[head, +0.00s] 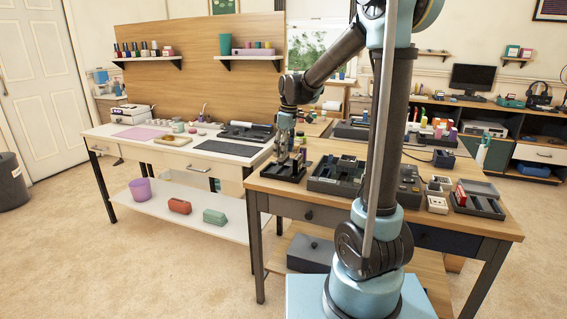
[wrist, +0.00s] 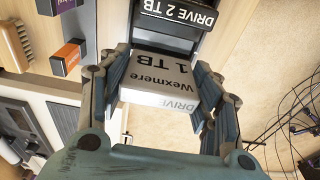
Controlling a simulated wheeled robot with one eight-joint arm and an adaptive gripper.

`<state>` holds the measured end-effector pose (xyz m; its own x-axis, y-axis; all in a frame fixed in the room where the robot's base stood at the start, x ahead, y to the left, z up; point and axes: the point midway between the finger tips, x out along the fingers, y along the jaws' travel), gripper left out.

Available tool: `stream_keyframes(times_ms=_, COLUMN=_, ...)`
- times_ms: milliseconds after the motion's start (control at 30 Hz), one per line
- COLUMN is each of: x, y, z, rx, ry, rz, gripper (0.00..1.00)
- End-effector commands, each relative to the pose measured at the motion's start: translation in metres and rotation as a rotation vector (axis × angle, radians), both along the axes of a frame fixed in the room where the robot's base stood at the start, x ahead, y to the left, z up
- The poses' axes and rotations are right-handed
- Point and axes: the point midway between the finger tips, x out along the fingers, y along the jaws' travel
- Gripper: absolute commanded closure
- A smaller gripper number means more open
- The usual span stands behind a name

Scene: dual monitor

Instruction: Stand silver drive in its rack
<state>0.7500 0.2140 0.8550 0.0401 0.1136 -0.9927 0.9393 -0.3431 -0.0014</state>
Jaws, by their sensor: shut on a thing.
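The silver drive (wrist: 160,78), marked Wexmere 1 TB, is between the fingers of my gripper (wrist: 165,68) in the wrist view. The gripper is shut on it. A dark drive labelled DRIVE 2 TB (wrist: 182,14) shows just beyond the silver drive, in the dark rack. In the head view, my gripper (head: 284,152) is low over the dark rack (head: 270,171) at the left corner of the wooden table. The silver drive is too small to make out there. I cannot tell whether its lower end is inside a slot.
A dark compartment tray (head: 322,187) stands right of the rack on the wooden table (head: 400,212). A white desk (head: 150,150) is to the left. An orange-ended box (wrist: 68,57) and a brush (wrist: 17,46) lie left in the wrist view. Carpet is open on the right.

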Motion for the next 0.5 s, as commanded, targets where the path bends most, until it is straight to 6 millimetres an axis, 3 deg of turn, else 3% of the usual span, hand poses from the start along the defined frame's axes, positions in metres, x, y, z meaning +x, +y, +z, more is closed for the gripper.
stream_keyframes(times_ms=500, x=0.0, y=0.001, z=-0.047, rx=0.0, ry=0.0, rz=0.001, gripper=0.7)
